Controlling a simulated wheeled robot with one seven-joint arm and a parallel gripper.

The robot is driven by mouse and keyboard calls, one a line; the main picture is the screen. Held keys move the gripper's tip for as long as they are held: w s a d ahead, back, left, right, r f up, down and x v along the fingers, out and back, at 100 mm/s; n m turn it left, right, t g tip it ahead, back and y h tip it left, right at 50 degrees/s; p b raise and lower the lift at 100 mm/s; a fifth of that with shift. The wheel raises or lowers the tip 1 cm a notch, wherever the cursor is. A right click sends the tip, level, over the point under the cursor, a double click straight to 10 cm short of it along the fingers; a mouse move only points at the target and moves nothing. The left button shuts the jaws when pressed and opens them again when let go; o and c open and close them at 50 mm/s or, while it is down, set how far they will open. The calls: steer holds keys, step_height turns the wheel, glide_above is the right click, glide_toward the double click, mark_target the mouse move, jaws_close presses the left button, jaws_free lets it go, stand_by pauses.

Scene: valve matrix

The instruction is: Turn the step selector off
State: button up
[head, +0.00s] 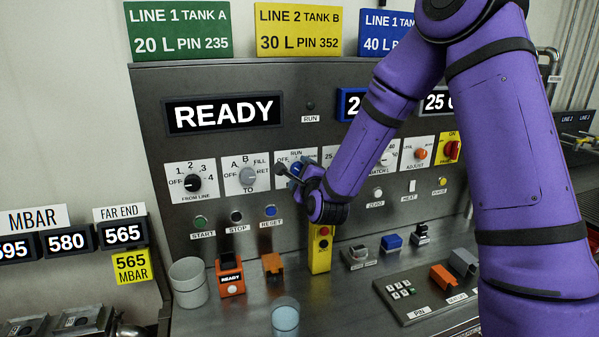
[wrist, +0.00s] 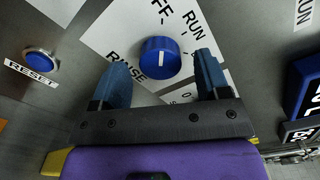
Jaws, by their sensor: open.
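The step selector is a blue round knob (wrist: 160,57) on a white plate, with a white mark that looks upright in the wrist view. Around it I read RUN at the upper right, a partly cut-off OFF above and RINSE at the left; another label is mostly covered. I cannot tell which label the mark points at. My gripper (wrist: 160,62) is open, one finger at each side of the knob, with gaps visible between. In the head view, my gripper (head: 291,171) is at the selector's plate (head: 296,155) and covers much of it.
A blue RESET button (wrist: 41,61) is left of the plate in the wrist view. A yellow box with buttons (head: 320,250) stands below my wrist. Cups and orange blocks stand on the bench.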

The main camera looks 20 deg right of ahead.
steer(key=s, duration=0.8)
steer(key=shift+s, duration=0.35)
